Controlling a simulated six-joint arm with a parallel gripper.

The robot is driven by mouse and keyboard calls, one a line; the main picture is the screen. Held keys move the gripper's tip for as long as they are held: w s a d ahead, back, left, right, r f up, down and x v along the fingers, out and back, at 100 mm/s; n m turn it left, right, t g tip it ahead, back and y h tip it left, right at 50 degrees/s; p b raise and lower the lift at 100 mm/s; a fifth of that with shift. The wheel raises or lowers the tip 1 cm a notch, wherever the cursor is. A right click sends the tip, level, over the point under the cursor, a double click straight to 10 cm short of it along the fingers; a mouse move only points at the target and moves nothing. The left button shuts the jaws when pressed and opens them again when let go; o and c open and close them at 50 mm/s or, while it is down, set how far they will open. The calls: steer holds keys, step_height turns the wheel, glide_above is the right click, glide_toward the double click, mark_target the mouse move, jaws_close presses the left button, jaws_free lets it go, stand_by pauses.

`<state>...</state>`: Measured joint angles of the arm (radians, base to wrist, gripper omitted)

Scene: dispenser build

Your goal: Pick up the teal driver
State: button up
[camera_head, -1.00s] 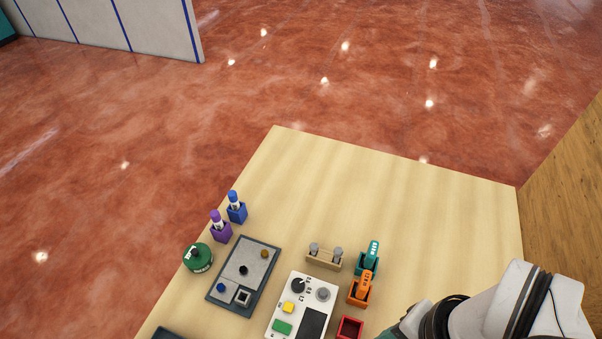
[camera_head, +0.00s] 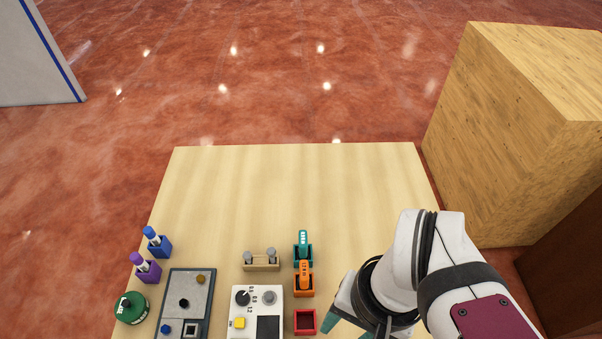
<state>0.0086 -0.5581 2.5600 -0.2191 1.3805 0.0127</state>
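The teal driver (camera_head: 303,239) stands upright in a teal holder (camera_head: 309,254) on the table, right of the middle. An orange driver (camera_head: 304,272) stands in its orange holder (camera_head: 303,291) just in front of it. My gripper (camera_head: 346,324) is at the bottom edge of the view, to the right of and nearer than the drivers. Its greenish fingers look apart, with nothing seen between them, though their lower ends are partly cut off by the frame. It is not touching the teal driver.
An empty red holder (camera_head: 305,321) sits between the orange holder and my gripper. A wooden block with two grey knobs (camera_head: 261,262) and a white control box (camera_head: 256,310) lie to the left. The back of the table (camera_head: 300,180) is clear. A large wooden box (camera_head: 490,130) stands at right.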

steer(key=o, duration=0.4)
steer(key=shift+c, duration=0.2)
steer(key=n+h, duration=0.2)
steer(key=n, duration=2.1)
glide_above(303, 245)
steer(key=f, duration=0.2)
steer(key=shift+n, duration=0.3)
steer(key=f, duration=0.5)
steer(key=w+f, duration=0.1)
steer(key=f, duration=0.9)
steer(key=shift+w+f, duration=0.35)
